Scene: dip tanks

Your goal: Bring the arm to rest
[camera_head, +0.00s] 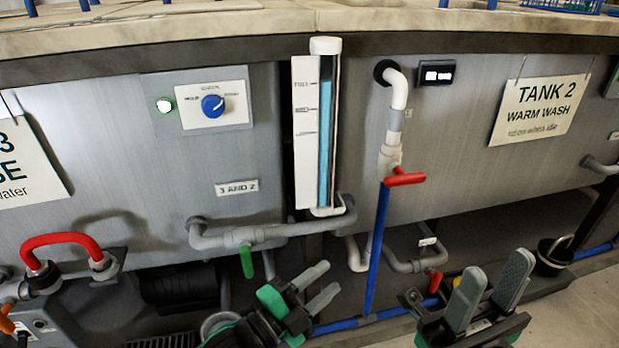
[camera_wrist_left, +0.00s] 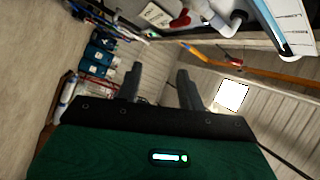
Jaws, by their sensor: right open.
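My left gripper (camera_head: 323,279) is low in the middle of the head view, in front of the pipes under the tanks. Its two grey fingers are apart with nothing between them. They also show apart and empty in the left wrist view (camera_wrist_left: 159,72). My right gripper (camera_head: 499,268) is at the lower right of the head view, fingers up and spread, with nothing between them. Neither gripper is seen holding anything.
A green-handled valve (camera_head: 246,262) is left of my left gripper. A red-handled valve (camera_head: 404,179) and blue pipe (camera_head: 377,250) lie between the grippers. A sight tube (camera_head: 325,130) and the Tank 2 sign (camera_head: 539,108) are above.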

